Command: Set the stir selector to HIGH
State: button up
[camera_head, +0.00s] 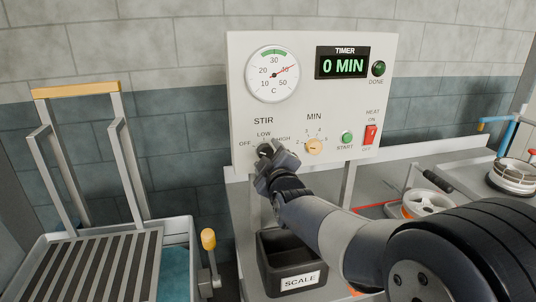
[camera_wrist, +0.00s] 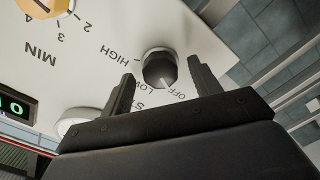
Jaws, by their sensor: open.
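The stir selector is a dark round knob (camera_head: 264,150) on the white control panel, under the label STIR, with OFF, LOW and HIGH marked around it. In the wrist view the knob (camera_wrist: 160,68) appears between my fingertips, with a visible gap to each finger. Its pale pointer line appears to face the OFF side, near LOW; the exact setting is hard to tell. My gripper (camera_head: 268,165) is open at the knob and partly covers it in the head view. The open fingers also show in the wrist view (camera_wrist: 160,69). Contact with the knob cannot be told.
The panel also holds a MIN dial (camera_head: 313,147), a green START button (camera_head: 347,138), a red HEAT switch (camera_head: 371,134) and a temperature gauge (camera_head: 272,73). A black SCALE bin (camera_head: 291,262) stands below. A metal rack with a yellow bar (camera_head: 77,90) stands left.

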jog(key=shift+w, duration=0.25)
jog(key=shift+c, duration=0.3)
jog(key=shift+f, duration=0.1)
jog(key=c, duration=0.9)
